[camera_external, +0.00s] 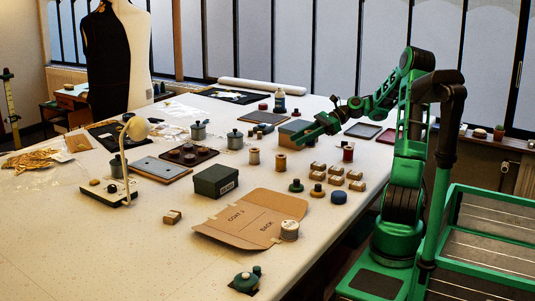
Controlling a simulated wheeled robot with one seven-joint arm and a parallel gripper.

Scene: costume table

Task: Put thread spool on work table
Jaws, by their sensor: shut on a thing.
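My green gripper (307,137) reaches left over the far right part of the pale work table (135,245). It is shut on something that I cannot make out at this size. Several thread spools stand upright on the table. A tan spool (254,157) and a brown spool (280,163) are just below and left of the fingertips. A reddish spool (347,153) stands to the right, below my arm. A cream spool (289,231) stands at the edge of the cardboard pattern.
A cardboard pattern (245,222), a dark green box (215,181) and several small wooden blocks (336,171) lie in the middle. The table's near left is largely clear.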

